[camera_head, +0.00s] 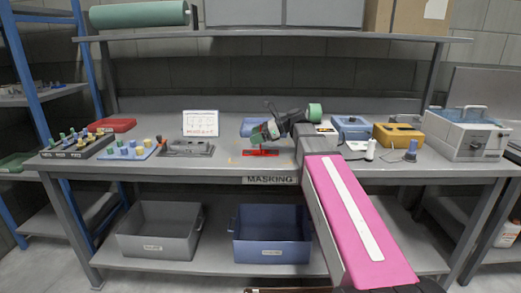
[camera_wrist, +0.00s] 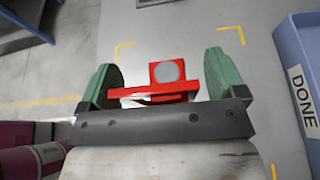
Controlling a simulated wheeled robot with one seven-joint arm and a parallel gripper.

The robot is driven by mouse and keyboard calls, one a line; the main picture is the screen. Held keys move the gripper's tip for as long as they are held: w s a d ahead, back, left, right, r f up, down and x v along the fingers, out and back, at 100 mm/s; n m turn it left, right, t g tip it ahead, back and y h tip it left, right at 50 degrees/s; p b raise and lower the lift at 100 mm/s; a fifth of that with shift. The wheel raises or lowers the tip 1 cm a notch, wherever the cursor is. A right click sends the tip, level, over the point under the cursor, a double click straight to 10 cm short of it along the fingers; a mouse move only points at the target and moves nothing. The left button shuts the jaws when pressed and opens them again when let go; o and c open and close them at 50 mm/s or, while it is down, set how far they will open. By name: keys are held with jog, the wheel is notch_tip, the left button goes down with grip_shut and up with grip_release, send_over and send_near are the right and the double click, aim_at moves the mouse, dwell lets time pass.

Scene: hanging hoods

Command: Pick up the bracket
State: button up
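The bracket (camera_wrist: 165,84) is a small red part with a long bar and an upright plate bearing a grey round spot. It lies on the grey workbench (camera_head: 228,160), and in the head view the bracket (camera_head: 261,152) shows near the front edge. My gripper (camera_wrist: 160,80) has green finger pads set wide apart, one on each side of the bracket's bar. The bar's ends are close to the pads; contact cannot be told.
A blue tray (camera_wrist: 299,89) marked DONE stands to the right in the wrist view. Yellow corner marks lie around the bracket. A grey fixture (camera_head: 187,147) and a sign (camera_head: 201,123) stand to the left. A shelf (camera_head: 270,38) runs overhead.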

jog(key=c, duration=1.5)
grip_shut()
jog(key=shift+r, duration=0.15)
